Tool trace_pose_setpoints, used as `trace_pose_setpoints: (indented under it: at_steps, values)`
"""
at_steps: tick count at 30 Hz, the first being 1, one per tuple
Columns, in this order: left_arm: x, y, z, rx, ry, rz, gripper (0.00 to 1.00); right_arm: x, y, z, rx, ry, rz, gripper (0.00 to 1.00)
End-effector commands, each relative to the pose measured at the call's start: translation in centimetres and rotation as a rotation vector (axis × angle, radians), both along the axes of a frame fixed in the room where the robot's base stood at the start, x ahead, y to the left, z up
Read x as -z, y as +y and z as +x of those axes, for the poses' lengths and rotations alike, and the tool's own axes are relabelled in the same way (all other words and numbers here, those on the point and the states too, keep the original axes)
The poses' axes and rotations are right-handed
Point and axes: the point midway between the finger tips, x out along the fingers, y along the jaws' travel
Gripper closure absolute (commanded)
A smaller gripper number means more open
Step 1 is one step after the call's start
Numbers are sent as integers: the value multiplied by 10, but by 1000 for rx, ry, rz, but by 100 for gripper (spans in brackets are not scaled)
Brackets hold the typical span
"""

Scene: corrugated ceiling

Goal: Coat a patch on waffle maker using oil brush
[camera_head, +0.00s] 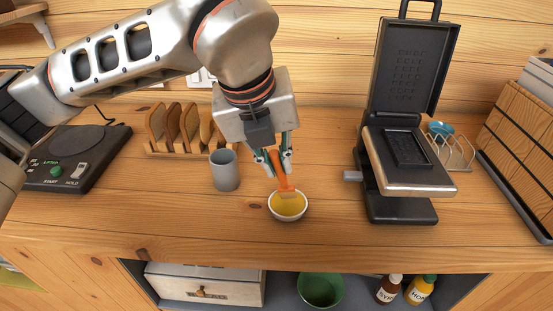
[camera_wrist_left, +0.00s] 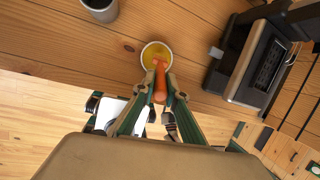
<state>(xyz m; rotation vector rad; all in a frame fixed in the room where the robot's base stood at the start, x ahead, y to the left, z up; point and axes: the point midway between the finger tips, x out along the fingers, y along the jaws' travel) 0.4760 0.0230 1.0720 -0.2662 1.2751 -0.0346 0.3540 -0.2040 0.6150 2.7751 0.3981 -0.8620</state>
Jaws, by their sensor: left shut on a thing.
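My left gripper (camera_head: 278,163) is shut on the orange handle of the oil brush (camera_head: 284,181). The brush points down, with its head at the small white bowl (camera_head: 274,211) of yellow oil (camera_head: 288,203). In the left wrist view the brush (camera_wrist_left: 160,82) lies between the fingers, over the bowl (camera_wrist_left: 144,57). I cannot tell how deep the bristles are in the oil. The black waffle maker (camera_head: 400,205) stands open to the right of the bowl, its lid (camera_head: 414,65) raised and its lower plate (camera_head: 405,150) facing up. My right gripper is not in view.
A grey cup (camera_head: 224,170) stands left of the bowl, before a wooden rack with bread slices (camera_head: 187,125). A black hot plate device (camera_head: 75,158) is at the left. A wire rack (camera_head: 455,150) stands behind the waffle maker. Counter between bowl and waffle maker is clear.

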Motion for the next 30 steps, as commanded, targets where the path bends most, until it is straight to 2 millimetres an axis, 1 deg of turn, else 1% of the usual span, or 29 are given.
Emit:
trace_pose_setpoints:
  at_steps: [10,30]
  values:
    - [1,0,0,0,0,0,100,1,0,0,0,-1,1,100]
    - [8,0,0,0,0,1,100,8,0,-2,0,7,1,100]
